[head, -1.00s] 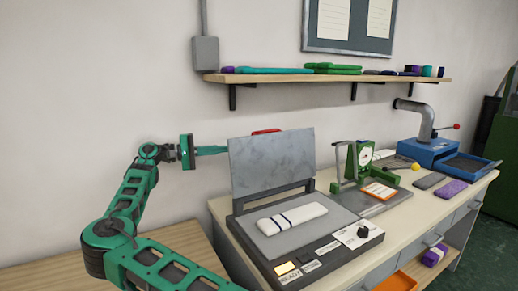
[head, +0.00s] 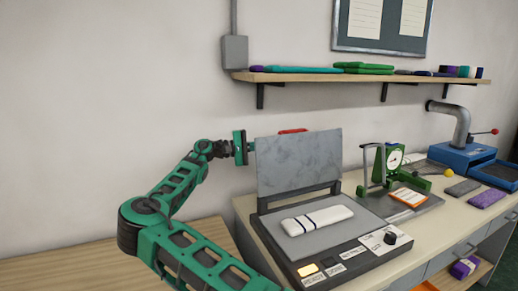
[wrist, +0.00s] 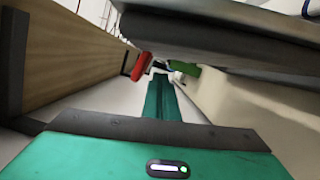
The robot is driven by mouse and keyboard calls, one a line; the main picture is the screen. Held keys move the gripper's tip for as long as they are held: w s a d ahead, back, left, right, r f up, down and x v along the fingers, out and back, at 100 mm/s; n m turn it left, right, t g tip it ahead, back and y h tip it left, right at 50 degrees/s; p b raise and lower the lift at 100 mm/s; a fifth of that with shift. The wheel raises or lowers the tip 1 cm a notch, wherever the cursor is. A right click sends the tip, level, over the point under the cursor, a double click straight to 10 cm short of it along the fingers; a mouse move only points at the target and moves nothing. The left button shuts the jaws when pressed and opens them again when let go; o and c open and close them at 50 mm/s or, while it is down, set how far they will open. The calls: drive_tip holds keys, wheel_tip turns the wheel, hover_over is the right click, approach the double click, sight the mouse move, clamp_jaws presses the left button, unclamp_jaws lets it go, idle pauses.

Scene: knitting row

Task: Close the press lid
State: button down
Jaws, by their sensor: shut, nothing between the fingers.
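The press (head: 355,262) stands on the bench with its grey lid (head: 299,163) raised, nearly upright. A red handle (head: 292,131) shows at the lid's top edge. A folded white knit piece with dark stripes (head: 317,220) lies on the press bed. My gripper (head: 242,147) is at the lid's left edge, near its upper part. Its fingertips are hidden behind the lid in the head view. In the wrist view the teal fingers (wrist: 160,95) are together with nothing between them, and the red handle (wrist: 142,66) is just beyond. I cannot tell whether they touch the lid.
A green gauge device (head: 392,165) stands right of the press, with a blue machine (head: 458,158) farther right. A wall shelf (head: 370,77) with folded knits runs above. A wooden surface (head: 170,262) at the left is clear.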

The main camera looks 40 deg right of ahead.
drive_tip(key=shift+s+a+r, duration=0.15)
drive_tip(key=shift+s+a, duration=0.05)
drive_tip(key=shift+s, duration=0.85)
